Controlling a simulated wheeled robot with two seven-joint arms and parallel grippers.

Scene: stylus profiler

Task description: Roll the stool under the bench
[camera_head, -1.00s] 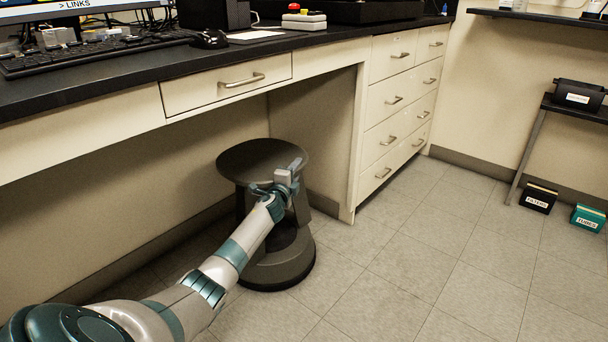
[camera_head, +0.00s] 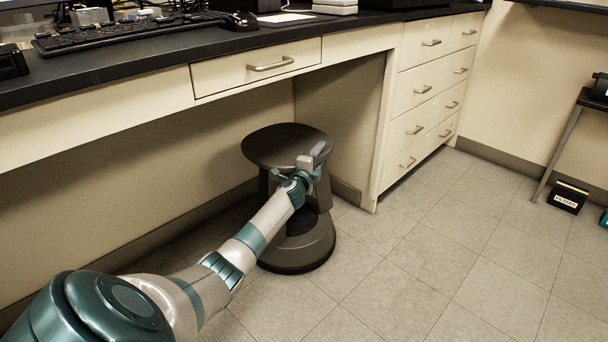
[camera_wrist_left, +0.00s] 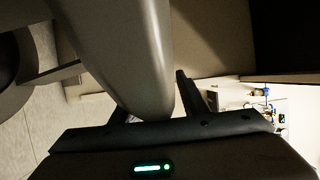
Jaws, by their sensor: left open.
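The stool (camera_head: 285,143) has a dark round seat and a wide round base (camera_head: 300,256). It stands upright on the floor at the knee opening of the bench (camera_head: 135,92), beside the drawer cabinet's side panel. How far the seat lies under the bench is hard to tell. In the left wrist view a large dark grey curved part (camera_wrist_left: 135,50), seemingly the stool, runs close to the open fingers (camera_wrist_left: 155,105). Contact is unclear. My right gripper is not in view.
The drawer cabinet (camera_head: 425,95) bounds the opening on the right. A keyboard (camera_head: 130,35) and mouse (camera_head: 240,20) lie on the bench top. A black box (camera_head: 567,196) sits on the floor at far right. The tiled floor (camera_head: 450,260) in front is clear.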

